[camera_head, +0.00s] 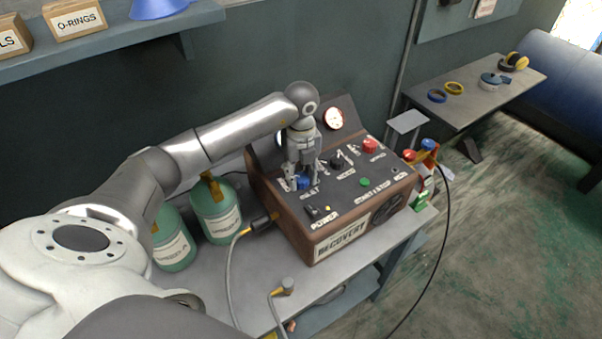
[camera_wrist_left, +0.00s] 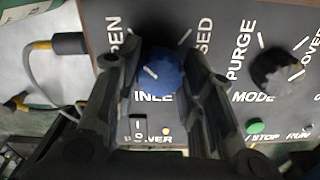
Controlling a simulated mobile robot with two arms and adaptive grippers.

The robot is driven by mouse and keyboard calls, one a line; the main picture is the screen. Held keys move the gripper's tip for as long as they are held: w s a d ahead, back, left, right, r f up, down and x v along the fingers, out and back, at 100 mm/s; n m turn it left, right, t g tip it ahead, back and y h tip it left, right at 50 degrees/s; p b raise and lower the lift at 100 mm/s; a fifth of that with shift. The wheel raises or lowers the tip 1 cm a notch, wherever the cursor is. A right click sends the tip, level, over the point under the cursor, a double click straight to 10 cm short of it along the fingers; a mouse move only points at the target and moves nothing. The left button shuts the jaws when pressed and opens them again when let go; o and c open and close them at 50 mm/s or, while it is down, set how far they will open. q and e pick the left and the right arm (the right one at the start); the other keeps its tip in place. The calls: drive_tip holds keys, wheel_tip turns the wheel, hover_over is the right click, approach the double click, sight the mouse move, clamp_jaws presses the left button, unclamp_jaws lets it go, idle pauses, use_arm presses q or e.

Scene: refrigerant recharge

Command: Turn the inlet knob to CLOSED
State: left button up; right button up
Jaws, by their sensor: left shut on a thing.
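The blue inlet knob (camera_head: 304,183) is at the left of the sloped panel of the recovery machine (camera_head: 345,240). In the left wrist view the knob (camera_wrist_left: 161,74) sits between my fingers, with "OPEN" printed at its left and "CLOSED", partly hidden, at its right. The white line on the knob slants to the upper left, toward the OPEN side. My left gripper (camera_head: 302,178) reaches down from above and is shut on the knob, one finger on each side. My right gripper is not in view.
Right of the knob are a black mode knob (camera_wrist_left: 277,72), a red knob (camera_head: 370,146) and a green button (camera_wrist_left: 256,127). Two green cylinders (camera_head: 216,212) stand left of the machine. A hose (camera_head: 230,270) runs along the bench front. A shelf (camera_head: 110,40) hangs upper left.

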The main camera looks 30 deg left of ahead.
use_arm(q)
drive_tip(key=shift+f+m+b, duration=0.1)
drive_tip(key=shift+m+b, duration=0.4)
drive_tip(key=m+b, duration=0.2)
drive_tip(key=m, duration=0.1)
drive_tip(key=shift+b, duration=0.3)
drive_tip(key=m+b, duration=0.3)
drive_tip(key=m, duration=0.1)
drive_tip(key=shift+m, duration=0.3)
drive_tip(key=m+b, duration=0.3)
drive_tip(key=m, duration=0.2)
drive_tip(key=shift+d, duration=0.1)
drive_tip(key=shift+m+b, duration=1.05)
drive_tip(key=shift+m, duration=1.05)
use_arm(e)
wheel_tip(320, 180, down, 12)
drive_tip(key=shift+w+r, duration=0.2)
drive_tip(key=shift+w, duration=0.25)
use_arm(q)
drive_tip(key=o, duration=1)
